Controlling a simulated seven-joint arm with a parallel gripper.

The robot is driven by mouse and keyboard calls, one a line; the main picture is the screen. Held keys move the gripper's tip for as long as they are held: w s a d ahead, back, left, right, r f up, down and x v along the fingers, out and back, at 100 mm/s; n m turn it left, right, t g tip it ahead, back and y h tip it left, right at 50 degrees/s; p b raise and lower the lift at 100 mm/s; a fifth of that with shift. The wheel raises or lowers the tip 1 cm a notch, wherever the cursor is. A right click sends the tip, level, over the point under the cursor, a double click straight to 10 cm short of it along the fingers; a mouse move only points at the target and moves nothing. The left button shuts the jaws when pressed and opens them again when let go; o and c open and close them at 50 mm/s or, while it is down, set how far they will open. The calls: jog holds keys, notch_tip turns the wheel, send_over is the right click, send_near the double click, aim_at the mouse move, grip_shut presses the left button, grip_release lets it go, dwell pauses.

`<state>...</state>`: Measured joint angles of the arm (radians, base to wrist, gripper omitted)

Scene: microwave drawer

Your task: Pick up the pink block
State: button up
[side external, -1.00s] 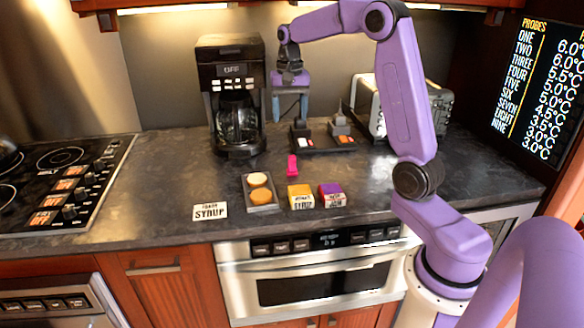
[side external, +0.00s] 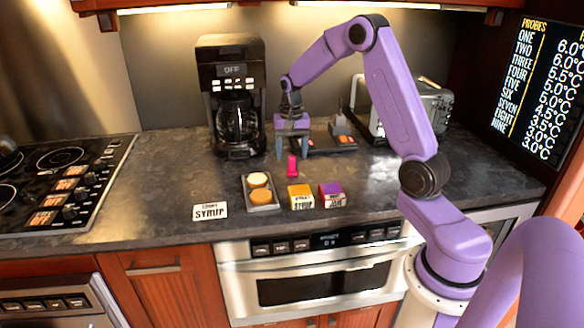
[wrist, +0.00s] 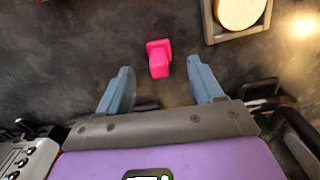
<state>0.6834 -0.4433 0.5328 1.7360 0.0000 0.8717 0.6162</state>
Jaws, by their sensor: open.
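The pink block (side external: 292,165) stands on the dark counter, just right of the tray with round pieces. In the wrist view the pink block (wrist: 159,58) lies ahead of the fingertips, roughly centred between them. My gripper (side external: 292,156) is open and empty, low over the counter just behind the block. The wrist view shows its two blue-grey fingers spread apart (wrist: 160,73), with the block beyond their tips. I cannot tell the exact height of the fingertips above the counter.
A grey tray (side external: 247,201) with round pieces is left of the block. Syrup (side external: 300,197) and jam (side external: 332,196) boxes stand in front, and a syrup label box (side external: 210,211) is front left. A coffee maker (side external: 218,60) and a toaster (side external: 430,100) stand behind.

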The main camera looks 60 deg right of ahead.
aim_at(292, 157)
notch_tip(292, 157, down, 5)
jog(key=shift+d+f, duration=0.1)
jog(key=shift+d, duration=0.05)
jog(key=c, duration=1.1)
